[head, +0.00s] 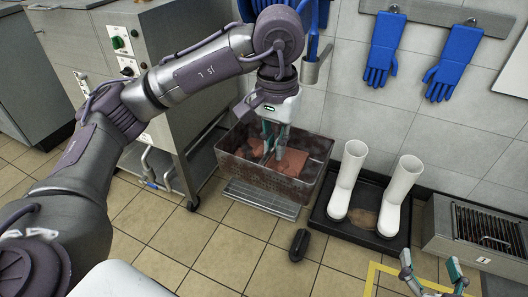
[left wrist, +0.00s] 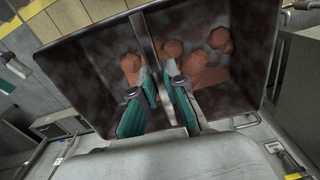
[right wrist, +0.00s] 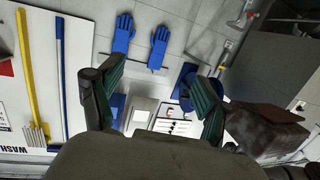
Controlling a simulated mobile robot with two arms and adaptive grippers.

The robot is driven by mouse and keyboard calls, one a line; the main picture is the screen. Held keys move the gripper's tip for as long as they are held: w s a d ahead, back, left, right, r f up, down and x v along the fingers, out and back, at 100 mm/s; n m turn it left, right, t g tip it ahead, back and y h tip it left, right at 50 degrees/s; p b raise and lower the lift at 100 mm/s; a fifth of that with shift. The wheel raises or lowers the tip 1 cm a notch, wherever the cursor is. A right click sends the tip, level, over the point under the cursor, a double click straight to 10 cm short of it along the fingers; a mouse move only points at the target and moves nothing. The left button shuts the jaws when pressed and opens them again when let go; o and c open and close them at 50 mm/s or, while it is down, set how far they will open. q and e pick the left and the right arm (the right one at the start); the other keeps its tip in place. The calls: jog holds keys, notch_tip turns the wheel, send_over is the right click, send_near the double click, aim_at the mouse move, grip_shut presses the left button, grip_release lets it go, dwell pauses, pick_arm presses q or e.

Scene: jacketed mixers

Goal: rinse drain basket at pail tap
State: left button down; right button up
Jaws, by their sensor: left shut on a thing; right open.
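The drain basket (head: 232,158), a dark brown-stained box with reddish lumps inside, stands low by the wall in the head view. It fills much of the left wrist view (left wrist: 90,85), where a metal bar (left wrist: 143,38) crosses it. My left gripper (head: 273,150) reaches down into it; in the left wrist view its fingers (left wrist: 163,88) are shut on the bar, which looks like the basket's handle. My right gripper (head: 434,272) is open and empty at the lower right, and its spread fingers (right wrist: 157,98) show in the right wrist view. I cannot make out the pail tap for certain.
White boots (head: 346,182) stand in a black tray (head: 327,228) right of the basket. A metal grate (head: 262,198) and a dark oval object (head: 299,244) lie in front. A wheeled steel machine (head: 160,95) stands left. Blue gloves (head: 383,50) hang above.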

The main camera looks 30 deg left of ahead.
aim_at(243, 166)
pick_arm(q)
jog(key=shift+s+a, duration=0.2)
jog(key=shift+s, duration=0.35)
jog(key=shift+s+a+b, duration=0.15)
jog(key=shift+s+a, duration=0.05)
jog(key=shift+s, duration=0.45)
jog(key=shift+s+a+b, duration=0.15)
jog(key=shift+s+a, duration=0.05)
jog(key=shift+s, duration=0.4)
jog(key=shift+s+a, duration=0.2)
jog(key=shift+s, duration=0.5)
jog(key=shift+s+a, duration=0.2)
jog(key=shift+s, duration=0.45)
jog(key=shift+s+a, duration=0.2)
jog(key=shift+s, duration=0.5)
pick_arm(e)
jog(key=r, duration=0.1)
jog(key=r+t, duration=0.1)
jog(key=r+t+y, duration=0.1)
jog(key=shift+w+a+r, duration=0.3)
jog(key=shift+a+r, duration=0.05)
